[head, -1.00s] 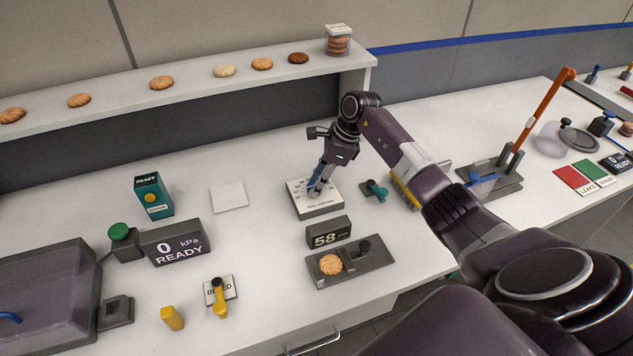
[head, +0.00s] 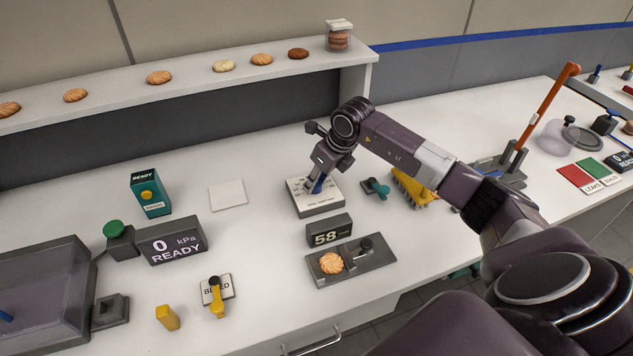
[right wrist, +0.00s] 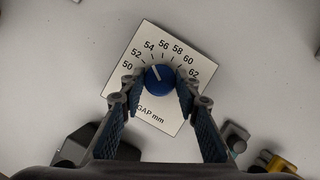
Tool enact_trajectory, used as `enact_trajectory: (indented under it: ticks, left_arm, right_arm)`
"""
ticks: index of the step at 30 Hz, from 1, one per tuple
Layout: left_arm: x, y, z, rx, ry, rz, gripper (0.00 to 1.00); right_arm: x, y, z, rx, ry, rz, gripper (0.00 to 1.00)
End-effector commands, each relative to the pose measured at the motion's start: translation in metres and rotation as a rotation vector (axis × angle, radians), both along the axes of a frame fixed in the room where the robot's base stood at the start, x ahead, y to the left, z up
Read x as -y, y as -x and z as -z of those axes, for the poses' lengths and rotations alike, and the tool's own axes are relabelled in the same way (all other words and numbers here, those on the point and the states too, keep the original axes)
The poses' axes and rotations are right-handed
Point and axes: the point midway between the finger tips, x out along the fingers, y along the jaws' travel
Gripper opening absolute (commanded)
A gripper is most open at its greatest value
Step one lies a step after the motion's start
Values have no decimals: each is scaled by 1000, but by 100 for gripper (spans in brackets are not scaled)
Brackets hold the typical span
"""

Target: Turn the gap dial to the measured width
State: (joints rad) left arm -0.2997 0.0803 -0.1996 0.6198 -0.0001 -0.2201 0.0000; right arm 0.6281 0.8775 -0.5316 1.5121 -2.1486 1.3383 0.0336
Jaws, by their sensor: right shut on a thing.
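The gap dial is a blue knob (right wrist: 160,80) on a pale square plate (right wrist: 147,112) marked "GAP mm", with numbers from 50 to 62. The knob's white pointer line aims up-left, roughly between 52 and 54. In the head view the dial's box (head: 318,208) stands behind a dark readout (head: 329,231) showing 58. My right gripper (head: 316,188) reaches down onto the dial, and its two blue-padded fingers close on the sides of the knob in the right wrist view (right wrist: 159,88). A biscuit (head: 330,263) lies on the dark measuring gauge (head: 350,279) in front of the readout. My left gripper is out of view.
A teal lever (head: 377,188) and a yellow brush-like block (head: 412,188) stand close to the dial's right. A white square (head: 228,195) lies to its left. A shelf (head: 200,88) with biscuits runs behind. Open table lies left of the dial.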

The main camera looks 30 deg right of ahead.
Motion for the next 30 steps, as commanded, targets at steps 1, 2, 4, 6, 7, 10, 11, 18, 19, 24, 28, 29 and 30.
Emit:
enact_trajectory:
  ticks: [1,2,4,6,7,10,11,18,19,24,28,29,30]
  left_arm:
    - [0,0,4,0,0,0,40]
    - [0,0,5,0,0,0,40]
    - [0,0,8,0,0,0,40]
    - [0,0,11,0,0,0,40]
    - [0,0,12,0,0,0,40]
    - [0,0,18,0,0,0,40]
    - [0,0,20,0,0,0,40]
    - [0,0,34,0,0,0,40]
    - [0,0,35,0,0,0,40]
    - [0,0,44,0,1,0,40]
    - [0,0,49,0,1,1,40]
    - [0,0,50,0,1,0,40]
    - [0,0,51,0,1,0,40]
  right_arm:
    - [0,0,1,1,2,41,5]
    - [-1,0,1,2,3,68,5]
    - [-1,0,2,1,3,136,5]
    - [-2,0,2,1,2,203,5]
    - [-2,0,2,1,2,232,5]
    - [-3,0,2,1,1,326,5]
    - [-3,0,2,1,1,355,5]
    - [-4,-1,2,2,0,582,5]
    - [-5,-1,2,1,0,607,5]
    - [-5,-2,1,1,-1,747,5]
    - [-5,-1,1,-1,-1,834,5]
    - [-5,-2,1,0,-2,852,5]
    - [-5,-2,1,0,-2,873,5]
